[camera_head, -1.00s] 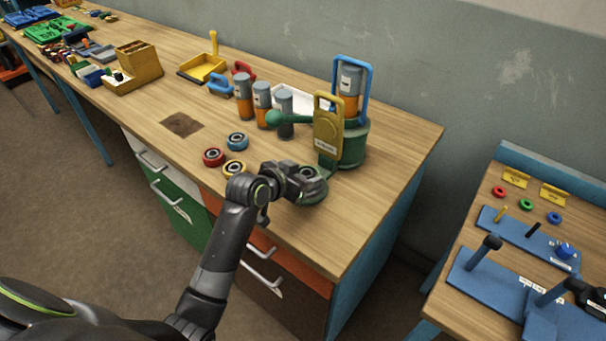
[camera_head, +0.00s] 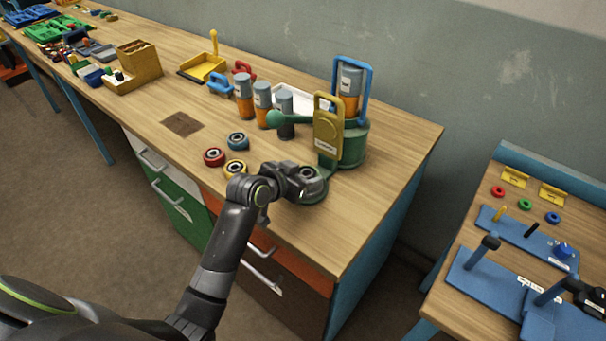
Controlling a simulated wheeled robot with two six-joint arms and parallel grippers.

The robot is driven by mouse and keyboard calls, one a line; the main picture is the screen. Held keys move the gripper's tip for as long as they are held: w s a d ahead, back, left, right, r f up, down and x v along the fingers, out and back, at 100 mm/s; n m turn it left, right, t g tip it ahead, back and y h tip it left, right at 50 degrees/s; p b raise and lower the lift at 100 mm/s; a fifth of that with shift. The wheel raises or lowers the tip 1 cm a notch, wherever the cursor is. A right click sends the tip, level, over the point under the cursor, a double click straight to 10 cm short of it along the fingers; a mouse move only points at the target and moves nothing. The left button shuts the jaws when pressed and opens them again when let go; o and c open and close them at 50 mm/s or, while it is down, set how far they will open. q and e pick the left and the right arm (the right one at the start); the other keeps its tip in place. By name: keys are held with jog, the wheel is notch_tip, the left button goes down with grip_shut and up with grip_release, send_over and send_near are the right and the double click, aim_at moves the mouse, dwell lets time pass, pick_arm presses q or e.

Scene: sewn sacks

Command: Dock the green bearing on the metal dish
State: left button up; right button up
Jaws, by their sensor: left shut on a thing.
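My left gripper (camera_head: 306,184) is at the front of the green press (camera_head: 352,150), low over its round base. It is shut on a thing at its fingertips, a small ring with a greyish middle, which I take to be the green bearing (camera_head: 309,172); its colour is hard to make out. The metal dish cannot be told apart under the gripper; only the rim of the green base (camera_head: 314,198) shows around it. Whether the bearing touches the dish is hidden. My right gripper is not in view.
Red (camera_head: 214,157), blue (camera_head: 238,140) and yellow (camera_head: 236,168) bearings lie left of my gripper. Several grey-orange canisters (camera_head: 263,103) stand behind them. The press's green-knobbed lever (camera_head: 277,119) juts left above. Bare wood (camera_head: 385,200) lies to the right, ending at the table edge.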

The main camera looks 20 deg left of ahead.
pick_arm(q)
jog(key=shift+r+p, duration=0.1)
jog(key=shift+p, duration=0.25)
jog(key=shift+f+b, duration=0.4)
jog(key=shift+f, duration=0.25)
dwell(0.3)
jog(key=o, duration=0.9)
jog(key=shift+o, duration=0.2)
jog(key=shift+s+a+r+p, duration=0.1)
jog(key=shift+s+r+p, duration=0.25)
jog(key=shift+p, duration=0.2)
jog(key=p+v, duration=0.4)
jog(key=shift+s+a+r, duration=0.15)
jog(key=shift+s, duration=0.15)
jog(key=p+v, duration=0.3)
jog(key=v, duration=0.2)
jog(key=shift+s, duration=0.2)
jog(key=shift+a, duration=0.1)
